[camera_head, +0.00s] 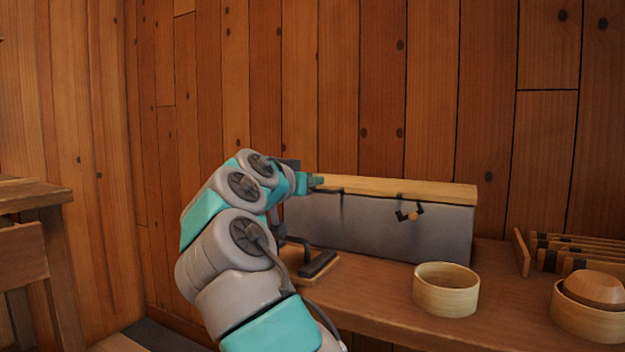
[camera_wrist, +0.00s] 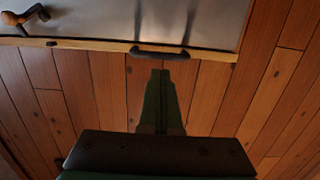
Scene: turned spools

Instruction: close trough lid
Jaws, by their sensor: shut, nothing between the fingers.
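The trough (camera_head: 370,228) is a long grey metal box on the wooden bench, against the plank wall. Its pale wooden lid (camera_head: 400,188) lies along the top; I cannot tell whether it is fully seated. A dark latch with a round wooden knob (camera_head: 413,215) is on the trough's front. My gripper (camera_head: 317,181) is at the left end of the lid, its green fingers together and empty. In the wrist view the fingertips (camera_wrist: 160,72) point at a dark handle (camera_wrist: 160,52) by the lid's edge; contact is unclear. The trough's grey face (camera_wrist: 90,18) also shows there.
A round wooden bowl (camera_head: 445,290) stands in front of the trough. Another bowl (camera_head: 590,315) holding a rounded wooden piece is at the right, before a slatted rack (camera_head: 580,250). A dark metal bracket (camera_head: 318,265) sits on the bench beside my arm.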

